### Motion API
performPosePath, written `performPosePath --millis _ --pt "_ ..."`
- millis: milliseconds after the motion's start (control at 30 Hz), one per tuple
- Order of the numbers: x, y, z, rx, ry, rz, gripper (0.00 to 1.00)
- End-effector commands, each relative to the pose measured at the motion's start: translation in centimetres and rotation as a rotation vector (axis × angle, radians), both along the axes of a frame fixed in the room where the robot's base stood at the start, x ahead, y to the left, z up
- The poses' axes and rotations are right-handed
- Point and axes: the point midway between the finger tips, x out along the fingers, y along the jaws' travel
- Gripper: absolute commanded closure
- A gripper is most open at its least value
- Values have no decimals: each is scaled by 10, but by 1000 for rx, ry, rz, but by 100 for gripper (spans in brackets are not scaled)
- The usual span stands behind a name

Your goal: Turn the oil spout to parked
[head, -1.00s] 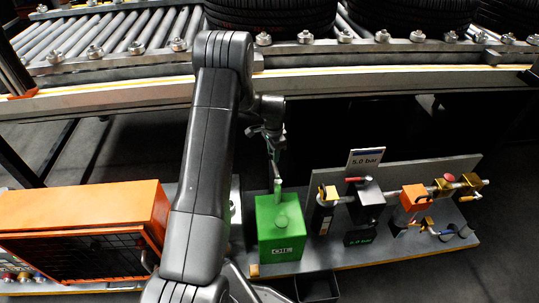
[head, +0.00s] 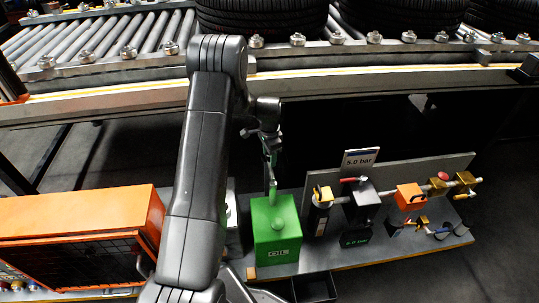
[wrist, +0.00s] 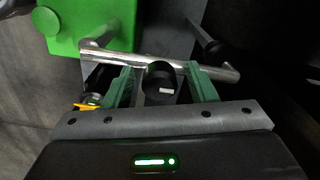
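The green oil unit (head: 276,232) stands on the bench in the head view. Its green body also shows at the top left of the wrist view (wrist: 95,22). The silver spout tube (wrist: 112,57) runs across the wrist view by my fingertips. A black round part (wrist: 160,78) with a pale mark sits at the middle of the tube. My gripper (wrist: 160,80) has its green fingers apart, one on each side of the black part, with gaps between. In the head view my gripper (head: 270,150) is above and behind the unit; whether it touches the spout is unclear.
An orange caged machine (head: 82,222) stands left of my arm. The roller conveyor (head: 110,35) with tyres (head: 262,16) runs behind.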

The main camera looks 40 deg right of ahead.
Motion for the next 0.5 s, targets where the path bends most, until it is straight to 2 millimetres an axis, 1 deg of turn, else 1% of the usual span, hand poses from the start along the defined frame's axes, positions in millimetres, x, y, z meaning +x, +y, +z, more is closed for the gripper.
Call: performPosePath --millis 133,233,367,500 --pt "0 0 3 0 0 0 48" --pt "0 0 14 -1 -2 0 48" --pt "1 -1 40 -3 -3 0 48" --pt "0 0 73 -3 -2 0 48"
